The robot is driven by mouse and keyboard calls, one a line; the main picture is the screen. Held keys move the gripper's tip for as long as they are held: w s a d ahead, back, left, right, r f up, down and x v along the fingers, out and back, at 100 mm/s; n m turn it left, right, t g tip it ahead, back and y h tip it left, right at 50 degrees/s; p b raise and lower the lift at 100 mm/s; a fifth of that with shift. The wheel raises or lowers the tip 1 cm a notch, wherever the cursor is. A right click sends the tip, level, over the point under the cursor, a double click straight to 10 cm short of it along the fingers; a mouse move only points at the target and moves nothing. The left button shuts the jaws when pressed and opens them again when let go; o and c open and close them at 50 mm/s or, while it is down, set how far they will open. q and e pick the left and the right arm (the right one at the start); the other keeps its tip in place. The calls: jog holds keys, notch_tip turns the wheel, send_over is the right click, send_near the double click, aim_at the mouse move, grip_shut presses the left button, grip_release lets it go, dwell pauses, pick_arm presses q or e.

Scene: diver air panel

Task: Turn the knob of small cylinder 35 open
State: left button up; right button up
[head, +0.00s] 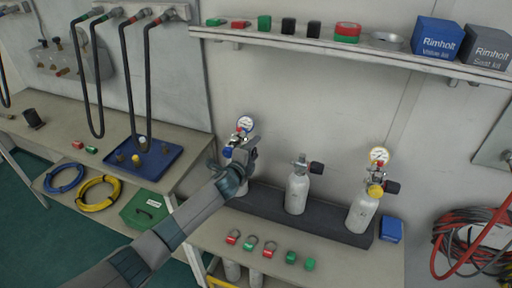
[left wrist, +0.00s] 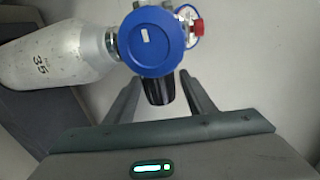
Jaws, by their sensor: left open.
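Small cylinder 35 (left wrist: 55,50) is white, with its number readable at the left of the left wrist view. In the head view it is the leftmost of three cylinders, mostly hidden behind my left arm. A round blue cap (left wrist: 146,40) sits at its neck, with a red fitting (left wrist: 196,26) beside it. The black knob (left wrist: 158,91) shows below the blue cap, partly hidden by it. My left gripper (left wrist: 160,80) is open, one finger on each side of the knob, with gaps visible. In the head view the left gripper (head: 243,152) is at the cylinder's top. My right gripper is out of view.
Two more small cylinders, a middle one (head: 297,193) and a right one with a gauge (head: 363,212), stand in the dark rack (head: 330,228). A shelf (head: 345,49) runs above. Caps and rings lie on the bench (head: 340,268) in front. A blue tray (head: 153,168) is at left.

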pick_arm(q)
jog(key=shift+x, duration=1.05)
jog(key=c, duration=1.1)
jog(key=shift+o, duration=0.2)
jog(key=shift+f, duration=0.1)
